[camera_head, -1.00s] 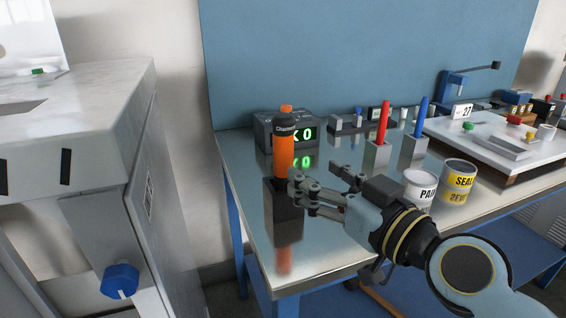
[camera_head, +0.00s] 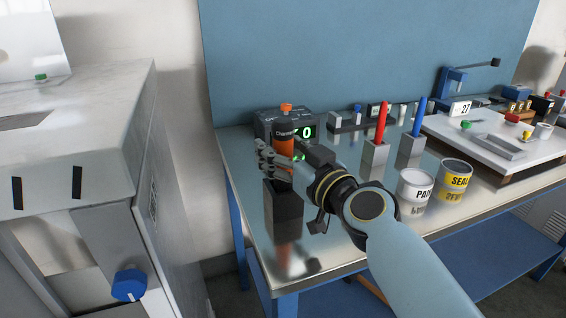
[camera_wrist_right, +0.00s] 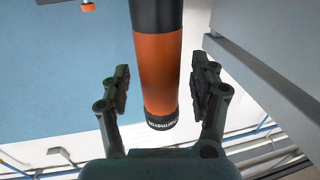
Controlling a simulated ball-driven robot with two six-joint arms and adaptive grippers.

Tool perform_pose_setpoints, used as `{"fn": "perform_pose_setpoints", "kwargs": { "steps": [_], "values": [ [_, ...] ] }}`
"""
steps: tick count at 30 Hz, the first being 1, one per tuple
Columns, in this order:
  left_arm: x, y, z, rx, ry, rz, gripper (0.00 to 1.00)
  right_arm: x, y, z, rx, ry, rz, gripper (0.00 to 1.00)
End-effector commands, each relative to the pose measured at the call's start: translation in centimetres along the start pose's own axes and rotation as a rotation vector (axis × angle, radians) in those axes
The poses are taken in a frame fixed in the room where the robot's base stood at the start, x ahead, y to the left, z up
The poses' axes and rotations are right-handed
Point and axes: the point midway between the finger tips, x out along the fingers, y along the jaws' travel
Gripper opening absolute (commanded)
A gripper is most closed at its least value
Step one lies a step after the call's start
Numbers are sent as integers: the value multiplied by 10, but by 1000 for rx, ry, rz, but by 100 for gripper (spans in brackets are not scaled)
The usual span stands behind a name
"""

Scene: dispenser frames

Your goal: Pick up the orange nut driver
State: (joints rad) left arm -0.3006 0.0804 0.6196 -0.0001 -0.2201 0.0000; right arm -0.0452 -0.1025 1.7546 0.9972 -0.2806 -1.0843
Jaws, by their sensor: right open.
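The orange nut driver (camera_head: 284,144) stands upright in a dark block holder (camera_head: 284,205) near the left end of the metal table. In the right wrist view the orange nut driver (camera_wrist_right: 162,75) lies between the two open fingers of my right gripper (camera_wrist_right: 160,88), with a gap on each side. My left gripper is not in view.
A display box (camera_head: 300,125) with green digits stands close behind the nut driver. Red (camera_head: 382,120) and blue (camera_head: 420,115) tools stand in grey blocks to the right. A paint can (camera_head: 416,187) and a sealant can (camera_head: 456,178) are near the front edge.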

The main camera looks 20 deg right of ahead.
Motion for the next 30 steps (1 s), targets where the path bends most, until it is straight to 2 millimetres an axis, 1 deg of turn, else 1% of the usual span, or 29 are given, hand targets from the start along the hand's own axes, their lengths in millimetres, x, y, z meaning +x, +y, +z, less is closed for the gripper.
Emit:
{"fn": "perform_pose_setpoints", "kwargs": {
  "steps": [2,5,16,17,30],
  "values": [
    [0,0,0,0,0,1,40,0,0,0,0,0,0,62],
    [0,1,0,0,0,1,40,0,0,0,0,0,0,50],
    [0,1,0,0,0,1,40,0,0,0,0,0,0,2],
    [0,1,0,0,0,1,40,0,0,0,0,0,0,0],
    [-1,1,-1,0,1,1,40,0,0,-3,0,3,0,0]
  ]
}}
